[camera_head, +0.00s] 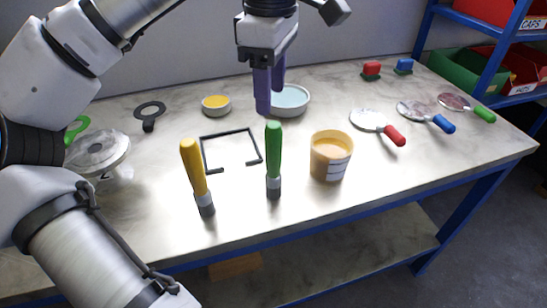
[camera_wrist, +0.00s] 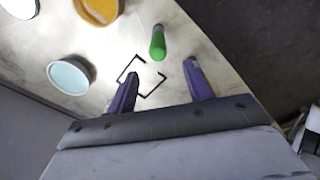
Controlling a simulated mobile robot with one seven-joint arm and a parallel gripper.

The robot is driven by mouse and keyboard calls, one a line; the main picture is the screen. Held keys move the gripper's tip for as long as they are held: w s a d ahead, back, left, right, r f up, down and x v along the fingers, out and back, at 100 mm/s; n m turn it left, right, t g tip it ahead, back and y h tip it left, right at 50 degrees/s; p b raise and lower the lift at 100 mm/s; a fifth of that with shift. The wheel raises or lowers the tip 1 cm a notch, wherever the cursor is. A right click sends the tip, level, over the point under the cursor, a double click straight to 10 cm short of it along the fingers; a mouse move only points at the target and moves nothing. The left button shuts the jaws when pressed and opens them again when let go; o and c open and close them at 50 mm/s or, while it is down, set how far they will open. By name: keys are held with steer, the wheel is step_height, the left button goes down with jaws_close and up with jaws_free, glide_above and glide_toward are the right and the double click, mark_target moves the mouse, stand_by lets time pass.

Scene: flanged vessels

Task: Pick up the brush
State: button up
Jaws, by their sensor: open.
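Two brush-like tools stand upright on the table, handles up: one with a yellow handle (camera_head: 194,170) and one with a green handle (camera_head: 274,150), each with a grey lower end. The green handle (camera_wrist: 158,42) also shows in the wrist view, beyond my fingertips. The yellow one cannot be made out there. My gripper (camera_head: 270,98) has purple fingers, spread apart and empty, pointing down above the back middle of the table. In the wrist view my gripper (camera_wrist: 161,70) has a black angular frame (camera_wrist: 140,80) below and between its fingers.
A tub of orange-yellow stuff (camera_head: 330,158) stands right of the green handle. A pale blue dish (camera_head: 290,101) and a small yellow dish (camera_head: 216,105) sit behind. Round-headed tools with red (camera_head: 394,135), blue (camera_head: 443,124) and green handles lie at right. The front edge is clear.

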mark_target(273, 141)
step_height(273, 141, down, 5)
steer(key=shift+w+d+f+p, duration=0.1)
steer(key=shift+f+p, duration=0.2)
steer(key=shift+f, duration=1.25)
steer(key=shift+d+f+p, duration=0.1)
steer(key=shift+f+p, duration=0.2)
steer(key=shift+f, duration=1.25)
steer(key=c, duration=1.1)
steer(key=shift+o, duration=0.2)
steer(key=shift+r, duration=0.15)
